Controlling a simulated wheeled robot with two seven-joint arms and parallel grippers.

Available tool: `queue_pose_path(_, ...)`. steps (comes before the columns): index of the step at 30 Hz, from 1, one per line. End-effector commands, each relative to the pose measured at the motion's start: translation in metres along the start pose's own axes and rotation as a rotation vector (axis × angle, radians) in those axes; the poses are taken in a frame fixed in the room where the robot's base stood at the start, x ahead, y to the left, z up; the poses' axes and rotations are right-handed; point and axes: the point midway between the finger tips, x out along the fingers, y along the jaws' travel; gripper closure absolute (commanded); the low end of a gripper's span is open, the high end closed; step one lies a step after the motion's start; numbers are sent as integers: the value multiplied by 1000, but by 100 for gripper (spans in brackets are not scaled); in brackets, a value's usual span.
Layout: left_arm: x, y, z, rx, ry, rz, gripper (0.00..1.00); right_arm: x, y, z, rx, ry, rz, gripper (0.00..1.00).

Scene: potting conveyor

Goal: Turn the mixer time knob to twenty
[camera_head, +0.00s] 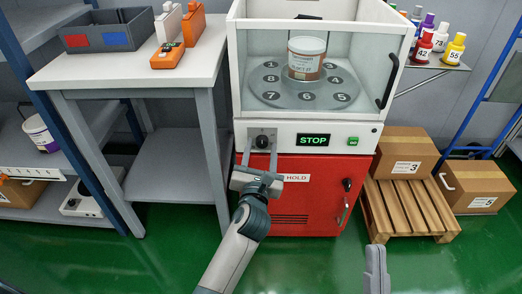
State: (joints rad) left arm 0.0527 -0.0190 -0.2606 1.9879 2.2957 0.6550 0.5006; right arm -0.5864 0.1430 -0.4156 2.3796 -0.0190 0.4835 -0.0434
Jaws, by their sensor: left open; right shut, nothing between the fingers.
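The mixer is a red and white cabinet (290,214) with a glass-fronted chamber. Its small dark knob (262,142) sits on the white control strip, at the left of a lit green "STOP" display (313,140). My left gripper (261,148) is open, with one finger on each side of the knob in the picture. I cannot tell whether the fingers touch the knob. The knob's marks are too small to read. My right gripper (375,258) is shut and empty, low in front of the cabinet's right side.
A labelled tub (305,58) stands on the numbered turntable (263,92) inside the chamber. A white table (120,66) is at the left. Cartons (403,148) and a wooden pallet (410,205) stand at the right. Green floor lies clear in front.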

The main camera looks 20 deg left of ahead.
Motion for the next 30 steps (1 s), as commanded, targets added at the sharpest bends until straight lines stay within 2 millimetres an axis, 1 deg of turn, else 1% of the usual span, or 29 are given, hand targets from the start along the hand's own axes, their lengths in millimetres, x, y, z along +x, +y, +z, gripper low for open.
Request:
queue_pose_path(6,0,0,0,0,0,0,53,-1,-1,2,3,-6,4,100)
queue_pose_path(11,0,0,0,0,0,0,92,-3,-2,4,7,-15,2,100)
queue_pose_path(12,0,0,0,0,0,0,95,-3,-2,4,7,-17,1,100)
queue_pose_path(26,0,0,2,20,1,-2,94,-8,-7,9,13,-68,-11,100)
queue_pose_path(29,0,0,2,36,2,-2,94,-11,-11,14,22,-106,-10,100)
queue_pose_path(30,0,0,2,44,3,-2,94,-16,-14,20,30,-142,-6,100)
